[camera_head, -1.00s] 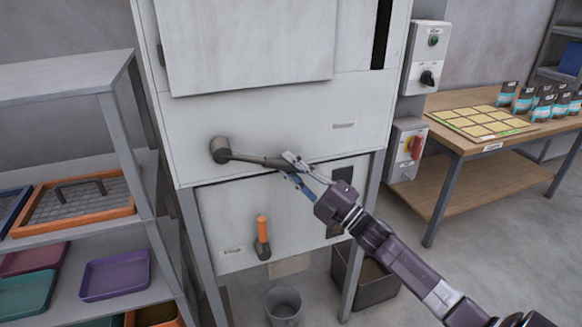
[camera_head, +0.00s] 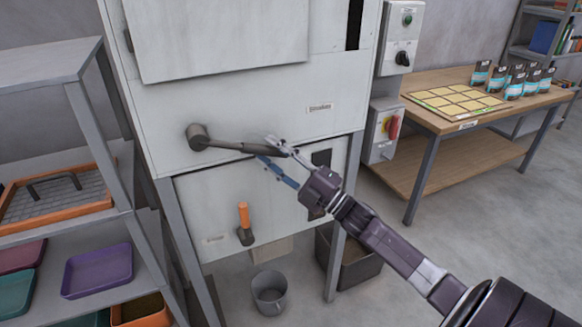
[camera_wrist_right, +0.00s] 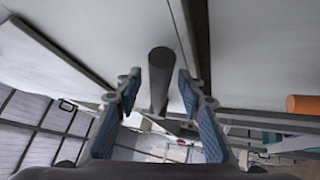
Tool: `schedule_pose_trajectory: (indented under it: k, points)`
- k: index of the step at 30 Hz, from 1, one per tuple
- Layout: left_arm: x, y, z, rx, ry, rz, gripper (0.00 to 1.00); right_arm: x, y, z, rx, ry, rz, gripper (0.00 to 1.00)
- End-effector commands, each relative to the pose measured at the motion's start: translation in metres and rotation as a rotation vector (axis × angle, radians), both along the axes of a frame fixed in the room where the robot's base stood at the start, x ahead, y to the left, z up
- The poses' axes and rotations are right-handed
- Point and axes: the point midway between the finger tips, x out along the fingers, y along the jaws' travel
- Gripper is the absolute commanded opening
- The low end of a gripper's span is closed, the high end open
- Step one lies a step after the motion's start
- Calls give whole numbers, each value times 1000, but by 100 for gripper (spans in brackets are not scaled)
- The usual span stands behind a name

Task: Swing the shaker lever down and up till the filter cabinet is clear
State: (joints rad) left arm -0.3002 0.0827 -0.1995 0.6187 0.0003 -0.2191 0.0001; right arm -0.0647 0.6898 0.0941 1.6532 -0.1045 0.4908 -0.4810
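The shaker lever (camera_head: 228,146) is a dark grey bar. It runs from a round hub (camera_head: 198,137) on the front of the pale grey filter cabinet (camera_head: 240,98), pointing right and tilted slightly down. My right gripper (camera_head: 266,151) is at the lever's free end, with one finger above it and one below. In the right wrist view the lever's round end (camera_wrist_right: 159,62) shows between the two blue-padded fingers, with gaps on both sides, so the gripper is open around it. My left gripper is not in view.
An orange-handled lever (camera_head: 243,216) sits on the lower panel. A grey bucket (camera_head: 269,292) and a dark bin (camera_head: 352,262) stand below. A shelf with trays (camera_head: 97,270) is at left. Switch boxes (camera_head: 398,40) and a wooden table (camera_head: 455,122) are at right.

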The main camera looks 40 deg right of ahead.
Motion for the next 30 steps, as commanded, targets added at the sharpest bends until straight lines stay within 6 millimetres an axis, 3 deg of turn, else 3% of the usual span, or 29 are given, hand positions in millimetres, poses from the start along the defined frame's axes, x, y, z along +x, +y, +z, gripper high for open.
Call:
schedule_pose_trajectory:
  k: [15, 21, 30]
  points:
    - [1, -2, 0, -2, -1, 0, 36, -80, -30, -37, 1, 4, -3, 36]
    - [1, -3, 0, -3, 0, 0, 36, -93, -35, -41, 0, 2, -2, 36]
    - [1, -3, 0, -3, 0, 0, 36, -93, -35, -41, 0, 1, -1, 36]
